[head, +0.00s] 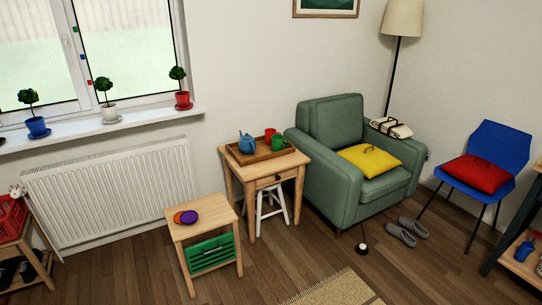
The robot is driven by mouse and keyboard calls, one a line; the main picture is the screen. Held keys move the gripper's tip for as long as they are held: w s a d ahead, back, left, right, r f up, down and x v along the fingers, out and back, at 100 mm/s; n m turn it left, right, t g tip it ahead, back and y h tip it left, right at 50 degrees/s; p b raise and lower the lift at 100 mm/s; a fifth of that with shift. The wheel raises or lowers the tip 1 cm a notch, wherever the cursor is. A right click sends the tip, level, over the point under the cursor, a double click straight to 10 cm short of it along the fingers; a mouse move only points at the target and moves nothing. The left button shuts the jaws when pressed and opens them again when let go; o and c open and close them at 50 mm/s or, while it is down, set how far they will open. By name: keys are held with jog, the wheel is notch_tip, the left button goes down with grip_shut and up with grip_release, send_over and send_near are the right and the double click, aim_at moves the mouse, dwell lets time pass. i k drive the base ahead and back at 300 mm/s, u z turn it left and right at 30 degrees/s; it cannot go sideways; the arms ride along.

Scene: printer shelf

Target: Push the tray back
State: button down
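A brown wooden tray (270,157) lies on the top of a small light-wood side table (247,174), left of the green armchair. A blue teapot (245,144), a red cup (269,134) and a green cup (277,143) stand in the tray. The tray covers most of the table top, and a strip of bare wood shows along its front. The table has a drawer below its top. My gripper is not in this view.
A white stool (276,207) is under the table. The green armchair (343,178) adjoins its right side. Wooden floor (260,270) is open in front.

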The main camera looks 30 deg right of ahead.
aim_at(263, 151)
jog(key=i, duration=0.9)
jog(key=u, duration=0.05)
